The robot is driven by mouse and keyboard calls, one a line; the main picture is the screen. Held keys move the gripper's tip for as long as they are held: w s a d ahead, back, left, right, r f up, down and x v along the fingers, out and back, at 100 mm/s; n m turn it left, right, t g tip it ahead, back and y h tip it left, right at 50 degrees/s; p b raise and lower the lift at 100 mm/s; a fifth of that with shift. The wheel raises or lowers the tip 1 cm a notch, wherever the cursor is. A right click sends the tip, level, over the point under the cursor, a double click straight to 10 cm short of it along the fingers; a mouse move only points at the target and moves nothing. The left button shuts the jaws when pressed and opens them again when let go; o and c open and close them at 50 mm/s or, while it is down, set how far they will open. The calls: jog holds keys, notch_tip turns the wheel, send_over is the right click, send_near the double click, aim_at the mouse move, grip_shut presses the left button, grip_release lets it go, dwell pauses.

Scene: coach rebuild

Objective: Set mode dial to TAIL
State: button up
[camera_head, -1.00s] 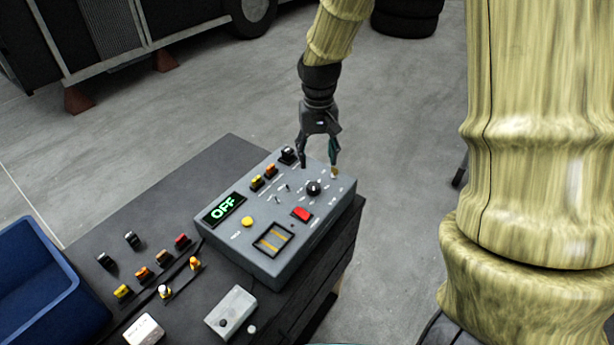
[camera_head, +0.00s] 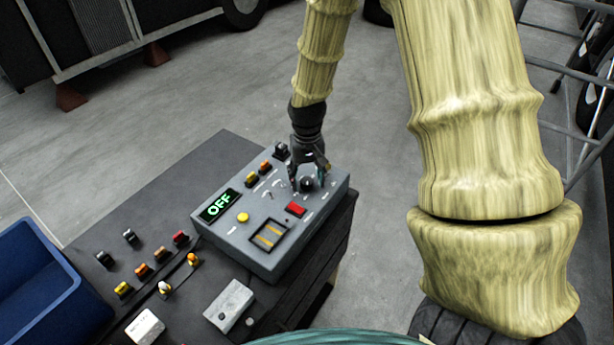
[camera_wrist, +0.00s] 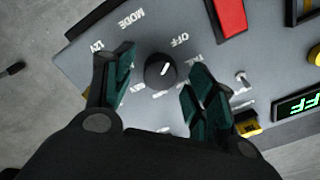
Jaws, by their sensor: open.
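The mode dial (camera_wrist: 161,70) is a round black knob with a white pointer mark, on the grey control box (camera_head: 273,262). In the wrist view its mark slants toward the OFF label, up and to the right; MODE and 12V are printed to its left, and another label on its right is partly hidden by a finger. My gripper (camera_wrist: 158,88) is open, with its green-padded fingers on either side of the dial and visible gaps to it. In the head view my gripper (camera_head: 308,186) is down at the dial (camera_head: 306,184), which it partly covers.
The display (camera_head: 219,205) reads OFF in green. A red switch (camera_head: 295,209), a yellow button (camera_head: 243,217) and several connectors share the panel. Loose plugs, a small grey box (camera_head: 229,305) and a blue bin (camera_head: 40,290) lie to the left and front.

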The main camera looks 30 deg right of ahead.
jog(key=shift+f, duration=0.2)
jog(key=shift+c, duration=0.5)
jog(key=c, duration=1)
jog(key=shift+o, duration=0.2)
jog(key=shift+m, duration=0.4)
jog(key=m+p, duration=0.1)
jog(key=m, duration=0.2)
jog(key=shift+r+m+p, duration=0.1)
jog(key=shift+m+p, duration=0.2)
jog(key=shift+m, duration=0.1)
jog(key=m+p, duration=0.1)
jog(key=m, duration=0.3)
jog(key=shift+m, duration=0.4)
jog(key=shift+m+p, duration=0.3)
